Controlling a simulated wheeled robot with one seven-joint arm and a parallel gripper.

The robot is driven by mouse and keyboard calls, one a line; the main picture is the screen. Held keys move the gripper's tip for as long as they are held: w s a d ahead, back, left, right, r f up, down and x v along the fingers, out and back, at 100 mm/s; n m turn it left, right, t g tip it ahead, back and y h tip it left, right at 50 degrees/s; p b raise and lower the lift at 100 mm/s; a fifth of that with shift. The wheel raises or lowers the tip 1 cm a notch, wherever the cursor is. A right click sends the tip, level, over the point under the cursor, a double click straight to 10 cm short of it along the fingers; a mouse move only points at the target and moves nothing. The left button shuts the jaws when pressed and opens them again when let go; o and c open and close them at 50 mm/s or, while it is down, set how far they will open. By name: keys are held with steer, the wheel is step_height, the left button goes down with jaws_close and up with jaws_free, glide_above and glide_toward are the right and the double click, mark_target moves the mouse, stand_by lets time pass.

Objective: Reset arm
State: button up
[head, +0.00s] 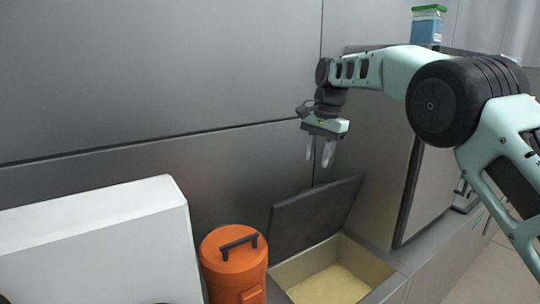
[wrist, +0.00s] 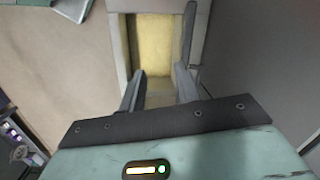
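My gripper (head: 319,152) hangs from my arm in the upper right of the head view, fingers pointing down. It is above an open bin (head: 385,287) with a yellowish inside and a raised dark lid (head: 315,215). In the wrist view my gripper (wrist: 158,85) shows two fingers apart with nothing between them. The bin's yellow interior (wrist: 160,42) lies beyond the fingertips.
An orange canister (head: 232,268) with a black handle stands left of the bin. A white box-like unit (head: 100,245) is at the far left. A grey wall (head: 150,70) runs behind. A green-lidded blue container (head: 428,25) sits at the upper right.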

steer(key=s+a+f+n+b, duration=0.25)
steer(key=s+n, duration=0.25)
steer(key=s, duration=0.8)
steer(key=s+a+f+n+b, duration=0.1)
steer(key=s+a+f+n, duration=0.25)
steer(key=s, duration=0.85)
steer(key=s+d+f+n, duration=0.2)
steer(key=s+f, duration=0.1)
steer(key=s, duration=0.4)
steer(key=s+d+f+n+b, duration=0.1)
steer(key=s+d+f+n, duration=0.2)
steer(key=s, duration=0.4)
steer(key=s+d+f+n+b, duration=0.1)
steer(key=s+d+f+n, duration=0.1)
steer(key=s, duration=0.5)
steer(key=shift+d+f+n+h, duration=0.2)
steer(key=shift+f+n+h, duration=0.2)
steer(key=shift+f, duration=0.2)
